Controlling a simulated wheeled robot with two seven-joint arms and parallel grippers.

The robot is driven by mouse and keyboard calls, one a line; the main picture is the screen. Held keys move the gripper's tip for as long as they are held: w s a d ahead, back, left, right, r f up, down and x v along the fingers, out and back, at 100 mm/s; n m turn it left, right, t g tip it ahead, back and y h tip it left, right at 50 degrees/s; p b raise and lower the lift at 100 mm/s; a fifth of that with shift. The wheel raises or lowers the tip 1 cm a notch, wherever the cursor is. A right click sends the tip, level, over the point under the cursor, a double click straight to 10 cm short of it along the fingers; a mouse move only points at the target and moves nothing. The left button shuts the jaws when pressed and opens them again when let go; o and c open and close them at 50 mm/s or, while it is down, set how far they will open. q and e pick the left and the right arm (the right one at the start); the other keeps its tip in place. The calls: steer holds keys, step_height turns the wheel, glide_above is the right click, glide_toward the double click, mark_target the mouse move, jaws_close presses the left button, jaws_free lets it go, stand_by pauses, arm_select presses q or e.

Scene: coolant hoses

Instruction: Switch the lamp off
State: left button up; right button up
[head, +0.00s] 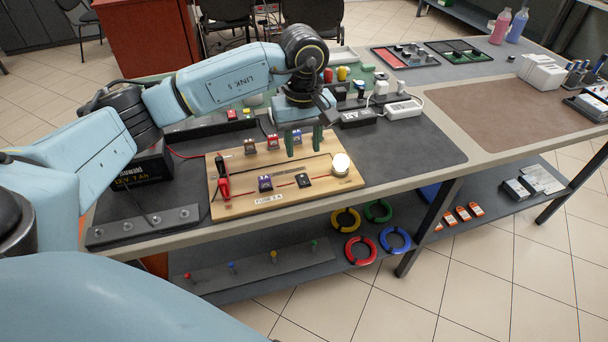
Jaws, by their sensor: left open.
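A round whitish lamp (341,164) sits at the right end of a wooden circuit board (235,207) on the dark table mat. It looks pale and bright, but I cannot tell surely whether it is lit. A small black switch (304,181) is on the board, left of the lamp and near the front edge. My left gripper (304,143) points down over the back of the board, with its green fingers apart and nothing visible between them. It is behind the switch and left of the lamp in the picture. My right gripper is out of view.
A black battery (143,170) stands to the left. White plugs and a power strip (402,108) lie behind right. The brown mat (490,115) is mostly clear.

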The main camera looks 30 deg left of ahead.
mark_target(304, 183)
arm_select(q)
steer(key=f, duration=0.8)
steer(key=shift+d+f+b, duration=0.2)
steer(key=shift+b, duration=0.2)
steer(key=shift+f, duration=0.55)
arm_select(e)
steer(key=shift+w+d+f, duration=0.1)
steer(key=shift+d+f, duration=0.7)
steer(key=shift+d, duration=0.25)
arm_select(q)
steer(key=shift+c, duration=0.4)
